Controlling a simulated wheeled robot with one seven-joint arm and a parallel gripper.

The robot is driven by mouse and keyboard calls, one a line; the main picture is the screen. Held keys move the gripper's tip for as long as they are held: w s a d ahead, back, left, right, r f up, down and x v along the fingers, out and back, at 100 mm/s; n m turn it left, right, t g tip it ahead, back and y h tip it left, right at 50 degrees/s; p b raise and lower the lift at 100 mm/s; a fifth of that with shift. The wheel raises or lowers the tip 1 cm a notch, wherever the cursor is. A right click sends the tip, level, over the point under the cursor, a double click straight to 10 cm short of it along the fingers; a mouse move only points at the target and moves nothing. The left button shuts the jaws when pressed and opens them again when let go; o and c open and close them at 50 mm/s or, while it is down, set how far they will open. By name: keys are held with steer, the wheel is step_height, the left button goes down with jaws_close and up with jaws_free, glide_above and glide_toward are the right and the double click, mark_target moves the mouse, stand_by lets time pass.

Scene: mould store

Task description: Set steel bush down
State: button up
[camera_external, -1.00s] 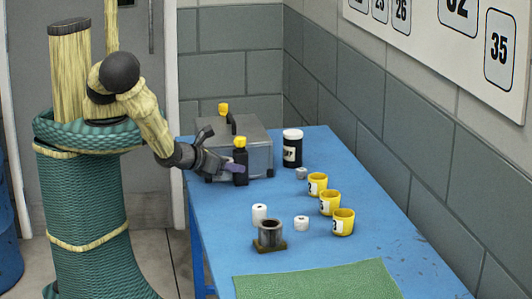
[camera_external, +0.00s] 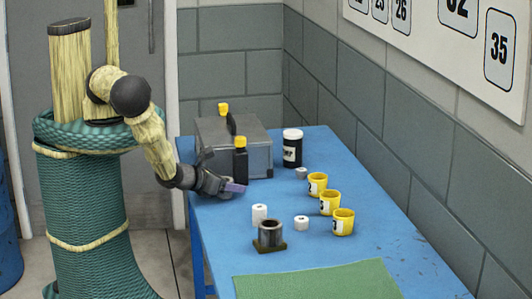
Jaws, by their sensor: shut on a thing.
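My gripper (camera_external: 234,188) is shut, low over the left part of the blue table (camera_external: 310,264), in front of the grey case. A purple piece shows at its tip. The steel bush in its grip is hidden by the fingers, so its shape and tilt cannot be told. Whether it touches the table cannot be told either.
Yellow cups (camera_external: 329,203), a small grey piece (camera_external: 301,173) and a black jar (camera_external: 292,149) stand farther right. The grey case (camera_external: 258,150) is behind.

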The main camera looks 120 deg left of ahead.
steer(key=shift+f, duration=0.15)
steer(key=o, duration=1.2)
steer(key=shift+r, duration=0.2)
steer(key=v, duration=1.2)
steer(key=shift+s+f, duration=0.1)
